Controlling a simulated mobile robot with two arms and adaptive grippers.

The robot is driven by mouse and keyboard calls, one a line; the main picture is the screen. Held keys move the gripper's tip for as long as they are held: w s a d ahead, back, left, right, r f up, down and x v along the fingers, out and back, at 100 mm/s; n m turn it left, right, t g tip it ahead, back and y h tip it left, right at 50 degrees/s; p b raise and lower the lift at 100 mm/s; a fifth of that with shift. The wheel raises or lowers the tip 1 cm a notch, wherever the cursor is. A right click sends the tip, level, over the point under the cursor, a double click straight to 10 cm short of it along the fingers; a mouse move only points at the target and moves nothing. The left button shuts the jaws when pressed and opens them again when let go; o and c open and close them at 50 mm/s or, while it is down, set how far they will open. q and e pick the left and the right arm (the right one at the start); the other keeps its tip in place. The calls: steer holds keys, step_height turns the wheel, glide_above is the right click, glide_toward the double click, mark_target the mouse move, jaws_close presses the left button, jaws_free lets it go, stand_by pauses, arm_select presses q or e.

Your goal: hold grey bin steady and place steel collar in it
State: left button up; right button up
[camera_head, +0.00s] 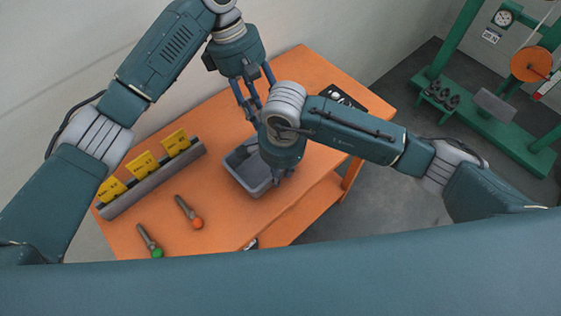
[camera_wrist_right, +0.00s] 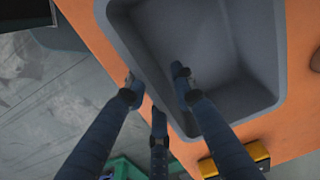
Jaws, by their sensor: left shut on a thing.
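The grey bin (camera_head: 238,181) stands on the orange table, partly covered by my right wrist. The right wrist view shows its wall and floor (camera_wrist_right: 220,40) large, and the part in view is empty. My right gripper (camera_head: 278,180) is at the bin's near right side. In the right wrist view its fingers (camera_wrist_right: 154,88) straddle the bin wall, one inside and two outside, with a gap between them. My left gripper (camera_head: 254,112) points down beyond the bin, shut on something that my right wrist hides. I cannot make out the steel collar in either view.
On the orange table (camera_head: 240,225), a grey rack (camera_head: 155,185) with yellow cards lies left. Two tools, one orange-ended (camera_head: 190,212) and one green-ended (camera_head: 150,243), lie near it. A black tray (camera_head: 343,97) is at the right. A green machine (camera_head: 500,120) stands beyond the floor.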

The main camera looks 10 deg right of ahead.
steer(key=shift+f, duration=0.8)
jaws_close()
